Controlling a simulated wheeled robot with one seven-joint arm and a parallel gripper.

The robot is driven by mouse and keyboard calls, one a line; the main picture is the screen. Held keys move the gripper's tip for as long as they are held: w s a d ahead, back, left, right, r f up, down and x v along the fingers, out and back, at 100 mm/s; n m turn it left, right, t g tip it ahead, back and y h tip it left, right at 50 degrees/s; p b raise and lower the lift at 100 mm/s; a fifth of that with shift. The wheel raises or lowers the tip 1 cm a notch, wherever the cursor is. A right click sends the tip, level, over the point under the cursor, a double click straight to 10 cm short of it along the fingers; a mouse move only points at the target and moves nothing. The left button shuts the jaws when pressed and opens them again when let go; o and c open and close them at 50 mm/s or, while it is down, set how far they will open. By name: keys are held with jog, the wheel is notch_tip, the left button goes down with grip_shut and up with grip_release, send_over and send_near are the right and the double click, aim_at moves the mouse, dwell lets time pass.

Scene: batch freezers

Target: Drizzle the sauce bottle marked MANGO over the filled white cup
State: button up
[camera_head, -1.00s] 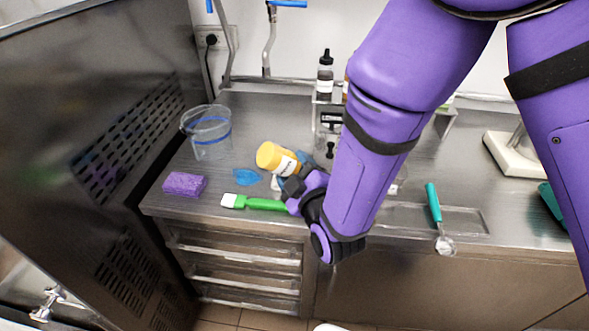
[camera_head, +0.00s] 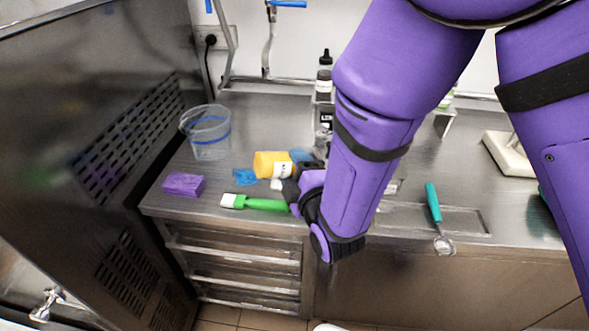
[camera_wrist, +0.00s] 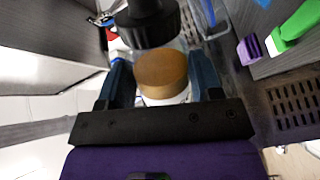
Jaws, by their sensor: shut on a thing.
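The sauce bottle (camera_head: 266,164) is yellow with a white label whose lettering is too small to read in the head view. My gripper (camera_head: 297,162) is shut on it and holds it nearly on its side above the counter, its yellow end to the left. In the wrist view the bottle (camera_wrist: 161,72) sits between the two blue-grey fingers, with a black cap at the top of the picture. A small white thing (camera_head: 276,185) shows below the bottle. It may be the white cup, but it is mostly hidden, and its filling cannot be seen.
A dark-capped bottle (camera_head: 325,75) stands behind. A teal-handled scoop (camera_head: 433,204) lies at the right, by a shallow tray (camera_head: 470,222).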

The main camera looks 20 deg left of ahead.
jog(key=shift+r+n, duration=0.6)
jog(key=shift+n, duration=0.45)
jog(key=shift+r+n, duration=0.55)
jog(key=shift+n, duration=0.5)
jog(key=shift+r+n, duration=0.75)
jog(key=shift+n, duration=0.25)
jog(key=shift+r+n, duration=0.75)
jog(key=shift+n, duration=0.45)
jog(key=shift+r, duration=0.1)
jog(key=r+n, duration=0.1)
jog(key=n, duration=0.2)
jog(key=shift+r+n, duration=0.3)
jog(key=shift+r, duration=0.1)
jog(key=shift+r+n, duration=0.25)
jog(key=shift+n, duration=0.25)
